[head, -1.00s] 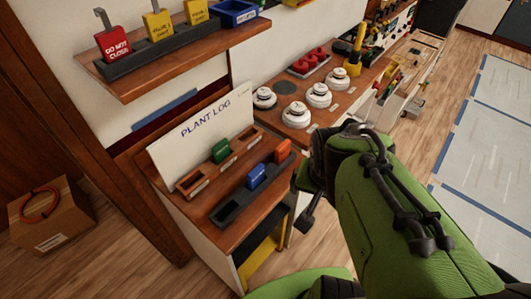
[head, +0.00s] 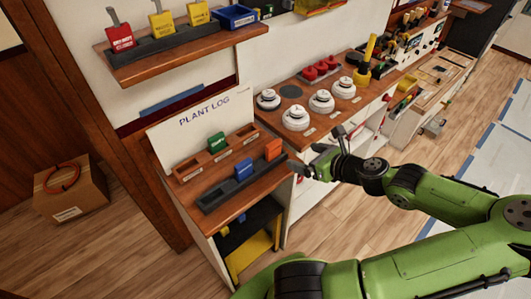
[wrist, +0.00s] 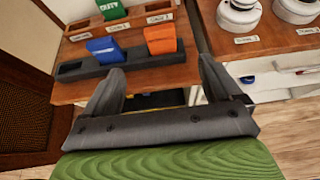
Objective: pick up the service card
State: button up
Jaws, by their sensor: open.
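Several cards stand in racks on the desk, and I cannot read which one is the service card. An orange card (head: 273,149) and a blue card (head: 243,169) stand upright in a dark grey slotted rack (head: 215,200). The wrist view shows the same orange card (wrist: 160,40) and blue card (wrist: 103,49). A green card (head: 216,141) stands in the wooden rack (head: 187,171) behind. My gripper (head: 308,163) is at the desk's right edge, right of the orange card. In the wrist view my gripper (wrist: 160,72) is open and empty, with the grey rack beyond its fingers.
A white plant log board (head: 205,121) leans behind the racks. A shelf (head: 185,60) above holds red and yellow tags and a blue bin (head: 236,16). White round devices (head: 321,101) stand on the counter to the right. A cardboard box (head: 70,190) sits on the floor left.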

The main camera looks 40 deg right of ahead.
aim_at(276, 148)
jog(key=b+x, duration=0.4)
jog(key=x, duration=1)
jog(key=shift+f, duration=0.2)
jog(key=shift+s+r, duration=0.1)
jog(key=shift+c, duration=0.9)
jog(key=c, duration=0.9)
